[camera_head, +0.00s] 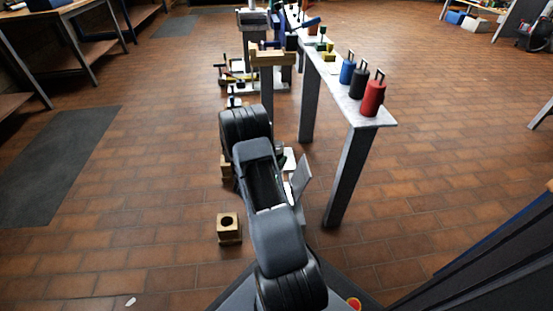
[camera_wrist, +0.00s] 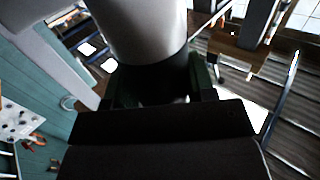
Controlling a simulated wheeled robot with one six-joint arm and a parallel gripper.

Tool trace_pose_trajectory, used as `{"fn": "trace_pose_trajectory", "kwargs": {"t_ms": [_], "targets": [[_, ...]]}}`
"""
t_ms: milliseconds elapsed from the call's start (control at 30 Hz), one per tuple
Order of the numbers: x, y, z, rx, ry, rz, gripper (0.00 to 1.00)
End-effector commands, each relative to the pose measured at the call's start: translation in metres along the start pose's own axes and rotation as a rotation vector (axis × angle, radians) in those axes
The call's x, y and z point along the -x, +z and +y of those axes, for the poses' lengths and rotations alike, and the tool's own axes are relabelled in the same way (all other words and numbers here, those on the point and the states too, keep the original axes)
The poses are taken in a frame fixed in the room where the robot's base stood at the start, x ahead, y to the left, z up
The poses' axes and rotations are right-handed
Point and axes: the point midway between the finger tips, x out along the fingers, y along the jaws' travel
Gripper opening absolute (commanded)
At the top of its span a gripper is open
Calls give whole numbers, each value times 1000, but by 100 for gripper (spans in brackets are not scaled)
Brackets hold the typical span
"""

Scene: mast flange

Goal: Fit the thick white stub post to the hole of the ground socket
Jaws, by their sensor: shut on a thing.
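A thick white post (camera_wrist: 145,30) fills the top middle of the wrist view. Its near end sits between the dark jaws of my gripper (camera_wrist: 160,90), which are shut on it; its far end is cut off by the frame. In the head view my arm hides most of the gripper, and a small white patch beside the arm may be part of the post. A wooden block with a round dark hole in its top, which looks like the ground socket (camera_head: 229,239), stands on the floor left of my arm. The hole looks empty.
A narrow raised bench (camera_head: 385,119) on grey legs stands right of my arm, with red (camera_head: 373,98), black and blue handled cylinders on it. Another wooden block (camera_head: 226,168) is partly behind my arm. Racks with small items stand farther back.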

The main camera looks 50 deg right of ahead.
Motion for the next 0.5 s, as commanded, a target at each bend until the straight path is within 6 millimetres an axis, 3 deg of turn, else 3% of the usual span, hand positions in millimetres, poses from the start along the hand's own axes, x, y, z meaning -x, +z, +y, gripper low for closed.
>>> {"fn": "trace_pose_trajectory", "kwargs": {"t_ms": [500], "targets": [[0, 8, 0, 0, 0, 1, 1]]}}
